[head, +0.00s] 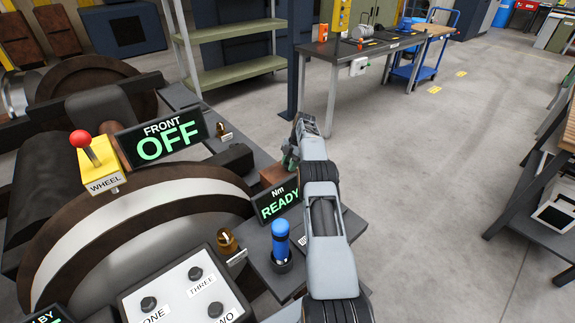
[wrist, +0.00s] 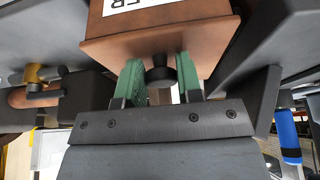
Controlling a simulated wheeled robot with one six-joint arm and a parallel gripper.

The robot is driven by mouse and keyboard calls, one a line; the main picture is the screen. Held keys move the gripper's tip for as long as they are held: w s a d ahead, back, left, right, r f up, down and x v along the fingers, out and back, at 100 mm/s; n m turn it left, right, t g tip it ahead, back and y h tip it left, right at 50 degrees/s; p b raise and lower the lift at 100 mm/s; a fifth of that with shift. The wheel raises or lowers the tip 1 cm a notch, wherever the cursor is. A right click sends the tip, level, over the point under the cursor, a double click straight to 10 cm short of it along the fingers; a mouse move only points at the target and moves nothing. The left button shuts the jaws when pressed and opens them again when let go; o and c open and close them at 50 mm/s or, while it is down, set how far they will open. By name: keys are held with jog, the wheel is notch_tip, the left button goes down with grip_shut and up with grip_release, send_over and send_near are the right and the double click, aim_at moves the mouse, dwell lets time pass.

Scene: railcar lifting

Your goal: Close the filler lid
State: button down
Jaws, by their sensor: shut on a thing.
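A brown box (wrist: 200,50) fills the top of the wrist view, with a cut-off white label (wrist: 128,4) ending in "ER". A dark round knob (wrist: 160,75) sticks out of its near face. My gripper (wrist: 161,84) has its green pads on either side of this knob and is shut on it. In the head view my gripper (head: 291,152) is at the brown box (head: 273,175), and my arm comes up from the bottom. The box is partly hidden there by my gripper and the "READY" display. I cannot tell how far the lid is open.
A "READY" display (head: 278,204) and a blue-handled tool (head: 280,240) stand close left of my arm. A red-knobbed "WHEEL" lever (head: 97,158), an "OFF" display (head: 165,138) and a button panel (head: 190,287) lie further left. Floor (head: 430,200) to the right is clear.

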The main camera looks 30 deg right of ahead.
jog(key=c, duration=0.8)
grip_release()
jog(key=shift+s+d+f, duration=0.2)
jog(key=shift+d+f, duration=0.1)
jog(key=shift+f, duration=0.25)
jog(key=shift+c, duration=0.2)
jog(key=shift+o, duration=0.3)
jog(key=shift+a, duration=0.1)
jog(key=shift+r, duration=0.4)
notch_tip(320, 180, up, 3)
jog(key=shift+w, duration=0.15)
jog(key=s+a+r, duration=0.1)
jog(key=s+r, duration=0.2)
jog(key=s, duration=0.1)
jog(key=s+a+r+b, duration=0.1)
jog(key=s+a+r, duration=0.1)
jog(key=s+r, duration=0.1)
jog(key=s+a+r, duration=0.2)
jog(key=s+r, duration=0.2)
jog(key=s, duration=0.1)
jog(key=shift+s, duration=0.35)
jog(key=shift+s+r, duration=0.1)
